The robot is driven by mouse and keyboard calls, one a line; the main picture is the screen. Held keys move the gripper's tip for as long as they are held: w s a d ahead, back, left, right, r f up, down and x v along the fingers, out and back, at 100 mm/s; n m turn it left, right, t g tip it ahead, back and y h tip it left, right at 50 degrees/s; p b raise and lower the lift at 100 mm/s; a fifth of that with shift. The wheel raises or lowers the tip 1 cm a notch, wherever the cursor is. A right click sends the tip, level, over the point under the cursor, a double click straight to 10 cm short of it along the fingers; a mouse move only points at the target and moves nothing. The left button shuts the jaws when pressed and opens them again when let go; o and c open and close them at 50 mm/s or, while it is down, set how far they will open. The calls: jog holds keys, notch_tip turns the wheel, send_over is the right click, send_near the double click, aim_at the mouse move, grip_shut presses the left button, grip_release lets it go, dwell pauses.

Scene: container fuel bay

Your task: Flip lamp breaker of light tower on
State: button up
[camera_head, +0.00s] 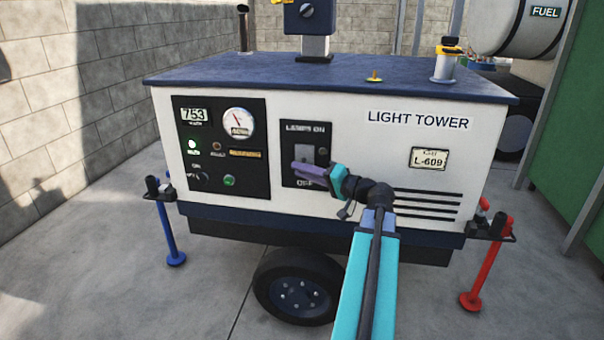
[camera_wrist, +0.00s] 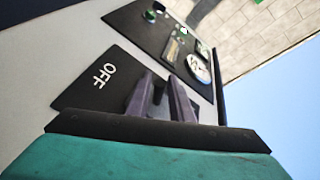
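The light tower (camera_head: 420,150) is a white cabinet with a dark blue top. Its black lamp breaker panel (camera_head: 289,150) reads "LAMPS ON" above and "OFF" below. A grey breaker plate (camera_head: 308,152) shows at its middle, partly behind my gripper (camera_head: 303,170). My gripper reaches in from the right, its purple fingers at the breaker. In the wrist view, the fingers of my gripper (camera_wrist: 162,88) stand slightly apart over the panel (camera_wrist: 88,92), beside the word "OFF". Something dark shows between them. I cannot tell whether they touch the lever, and its position is hidden.
Left of the breaker is a control panel (camera_head: 222,150) with a display, gauge, green lights and a knob. A blue jack (camera_head: 170,235) and a red jack (camera_head: 488,265) flank the tower. A wheel (camera_head: 297,285) is below. A block wall (camera_head: 80,110) stands left, a green container (camera_head: 570,130) right.

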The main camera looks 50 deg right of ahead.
jog(key=shift+w, duration=0.15)
grip_shut()
